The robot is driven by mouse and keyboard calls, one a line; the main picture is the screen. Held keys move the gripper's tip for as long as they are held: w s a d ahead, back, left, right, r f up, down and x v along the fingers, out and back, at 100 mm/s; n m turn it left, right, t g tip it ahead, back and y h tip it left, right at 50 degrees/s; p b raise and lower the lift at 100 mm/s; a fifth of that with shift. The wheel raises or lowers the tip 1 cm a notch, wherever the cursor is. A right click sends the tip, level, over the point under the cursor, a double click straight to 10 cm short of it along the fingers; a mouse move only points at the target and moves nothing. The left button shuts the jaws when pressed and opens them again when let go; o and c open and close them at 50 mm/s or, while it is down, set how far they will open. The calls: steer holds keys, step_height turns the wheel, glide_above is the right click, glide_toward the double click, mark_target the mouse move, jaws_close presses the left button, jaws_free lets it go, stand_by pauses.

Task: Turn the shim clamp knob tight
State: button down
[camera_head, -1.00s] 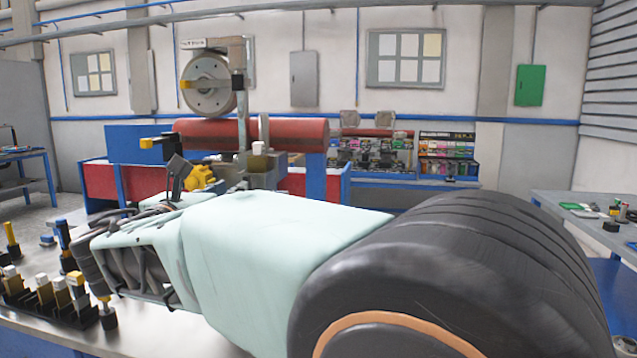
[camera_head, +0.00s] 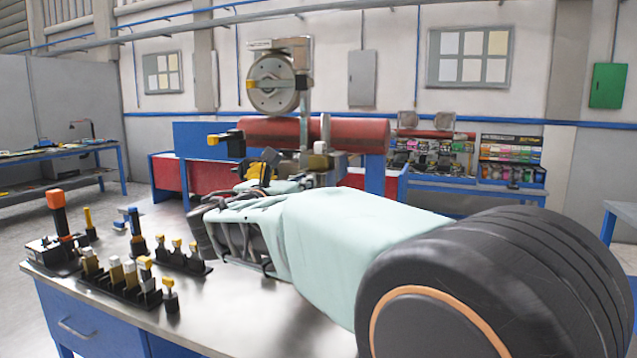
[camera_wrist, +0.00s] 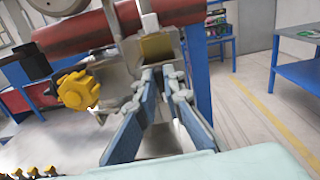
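The yellow star-shaped knob (camera_wrist: 78,90) sits on the left side of a grey metal clamp (camera_wrist: 120,72) in the wrist view. I cannot tell whether the tips touch the clamp. How tight the knob is does not show.
Racks of yellow- and white-capped tools (camera_head: 125,280) stand on the metal bench (camera_head: 235,310) at left. A red cylinder (camera_head: 350,134) and a round metal disc (camera_head: 272,84) are behind the clamp. My mint-green and black arm covers much of the head view's lower right.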

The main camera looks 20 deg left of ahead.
steer(key=shift+f+b, duration=0.1)
steer(key=shift+b, duration=0.2)
steer(key=shift+d+f+m+b, duration=0.2)
steer(key=shift+m+b, duration=2.5)
steer(key=shift+m, duration=0.35)
steer(key=shift+d+f+m+b, duration=0.15)
steer(key=shift+m+b, duration=2.55)
steer(key=shift+m, duration=0.4)
steer(key=shift+d+f+m+b, duration=0.2)
steer(key=shift+m+b, duration=2.5)
steer(key=shift+m, duration=0.35)
steer(key=c, duration=2)
jaws_free()
steer(key=shift+c, duration=0.2)
